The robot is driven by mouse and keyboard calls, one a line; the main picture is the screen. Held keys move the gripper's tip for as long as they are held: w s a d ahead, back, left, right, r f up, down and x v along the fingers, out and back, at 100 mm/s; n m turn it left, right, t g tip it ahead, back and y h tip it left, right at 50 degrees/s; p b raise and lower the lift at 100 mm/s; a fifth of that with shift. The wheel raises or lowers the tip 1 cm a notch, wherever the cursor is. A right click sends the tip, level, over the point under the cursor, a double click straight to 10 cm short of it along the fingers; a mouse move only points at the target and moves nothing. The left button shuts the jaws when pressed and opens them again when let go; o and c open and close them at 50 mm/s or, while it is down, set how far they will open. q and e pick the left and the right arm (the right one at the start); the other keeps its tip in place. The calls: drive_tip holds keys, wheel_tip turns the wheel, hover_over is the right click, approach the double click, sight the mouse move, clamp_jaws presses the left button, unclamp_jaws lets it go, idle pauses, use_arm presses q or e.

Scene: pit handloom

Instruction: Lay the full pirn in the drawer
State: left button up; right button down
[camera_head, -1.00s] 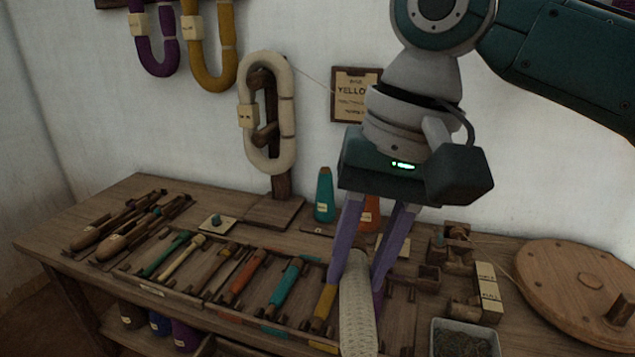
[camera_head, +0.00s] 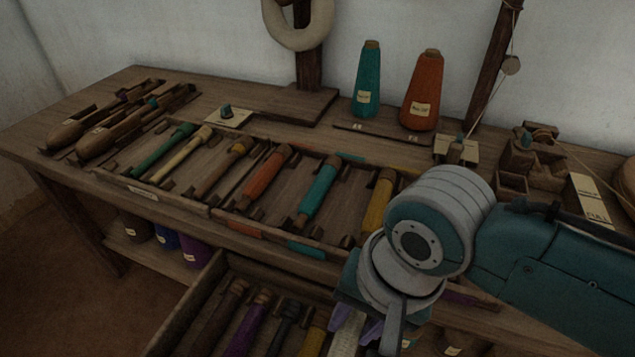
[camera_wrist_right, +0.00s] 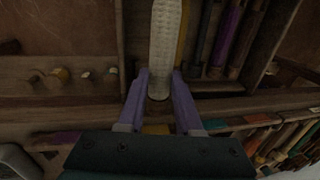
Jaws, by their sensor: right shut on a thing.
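My right gripper (camera_head: 356,328) is shut on a cream, textured full pirn (camera_head: 345,336) at the bottom of the head view. My own wrist and forearm hide much of the hold there. In the right wrist view the purple fingers (camera_wrist_right: 160,86) close on the lower end of the pirn (camera_wrist_right: 165,40). The open drawer (camera_head: 188,306) is below the bench front and holds brown, purple, dark and yellow pirns. The held pirn is over the drawer, beside the yellow pirn (camera_head: 314,334); whether it touches the bottom I cannot tell. My left gripper is not in view.
The bench top carries a rack with several coloured pirns, such as a teal one (camera_head: 318,190) and an orange one (camera_head: 267,177). Wooden shuttles (camera_head: 105,132) lie at the left. Teal (camera_head: 367,80) and orange (camera_head: 421,90) cones stand at the back.

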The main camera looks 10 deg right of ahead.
sight(350, 344)
drive_tip(key=shift+s+f+b, duration=0.1)
drive_tip(key=shift+f+b, duration=0.4)
wheel_tip(350, 344, down, 5)
drive_tip(key=b, duration=0.5)
drive_tip(key=shift+r, duration=0.2)
drive_tip(key=shift+f+b, duration=0.85)
drive_tip(key=shift+f, duration=0.55)
drive_tip(key=c, duration=0.6)
unclamp_jaws()
drive_tip(key=shift+o, duration=0.5)
drive_tip(key=shift+o, duration=0.3)
drive_tip(key=shift+o, duration=0.8)
drive_tip(key=shift+a, duration=0.1)
